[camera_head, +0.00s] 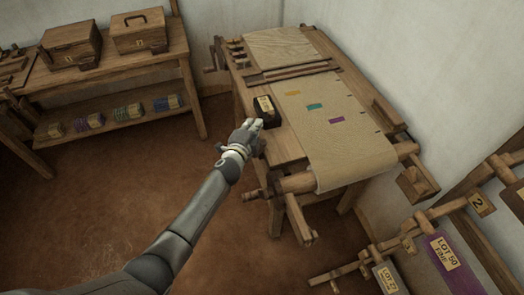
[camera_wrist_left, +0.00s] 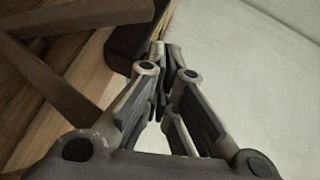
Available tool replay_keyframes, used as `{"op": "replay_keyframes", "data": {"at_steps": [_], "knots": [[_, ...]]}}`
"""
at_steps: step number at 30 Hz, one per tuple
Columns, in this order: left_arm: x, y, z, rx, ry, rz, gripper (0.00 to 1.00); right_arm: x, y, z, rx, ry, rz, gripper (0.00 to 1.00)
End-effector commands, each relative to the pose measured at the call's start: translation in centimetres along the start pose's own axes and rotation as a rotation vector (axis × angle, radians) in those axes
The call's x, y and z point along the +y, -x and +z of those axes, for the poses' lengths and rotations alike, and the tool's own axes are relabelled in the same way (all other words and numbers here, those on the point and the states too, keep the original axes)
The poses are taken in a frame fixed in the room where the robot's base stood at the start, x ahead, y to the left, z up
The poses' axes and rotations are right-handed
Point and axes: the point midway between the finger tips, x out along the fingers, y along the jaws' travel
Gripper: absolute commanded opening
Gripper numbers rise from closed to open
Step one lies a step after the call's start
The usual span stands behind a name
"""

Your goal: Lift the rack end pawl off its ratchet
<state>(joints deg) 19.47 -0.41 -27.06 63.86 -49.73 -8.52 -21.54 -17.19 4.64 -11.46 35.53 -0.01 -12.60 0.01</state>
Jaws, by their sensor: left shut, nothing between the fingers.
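My left gripper (camera_head: 256,124) is at the loom's left side, close to a small dark box with a pale label (camera_head: 265,104); I cannot tell whether they touch. In the left wrist view, the gripper (camera_wrist_left: 160,50) has its fingertips together with nothing between them. Dark wooden bars (camera_wrist_left: 50,70) lie to the left there. The loom's front cloth beam (camera_head: 298,183) has a wooden end piece (camera_head: 252,194) at its left. I cannot make out the pawl or its ratchet for certain in either view. My right gripper is not in view.
The loom cloth (camera_head: 335,150) has small coloured patches. A lot rack with labelled pieces (camera_head: 445,253) stands at the lower right. A bench with two wooden boxes (camera_head: 140,30) and several thread spools is at the upper left. The brown floor (camera_head: 90,200) is open.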

Motion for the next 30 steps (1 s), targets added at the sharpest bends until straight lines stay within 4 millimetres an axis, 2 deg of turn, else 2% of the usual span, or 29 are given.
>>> {"op": "replay_keyframes", "data": {"at_steps": [4,12,30], "knots": [[0.1,-1.3,0.9,0.000,-0.002,-0.001,0.00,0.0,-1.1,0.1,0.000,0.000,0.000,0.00],[0.0,-2.6,1.8,0.000,0.000,0.000,0.00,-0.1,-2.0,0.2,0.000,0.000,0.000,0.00],[-0.1,-3.1,2.1,0.000,0.000,0.000,0.00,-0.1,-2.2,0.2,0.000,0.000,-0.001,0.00]]}}
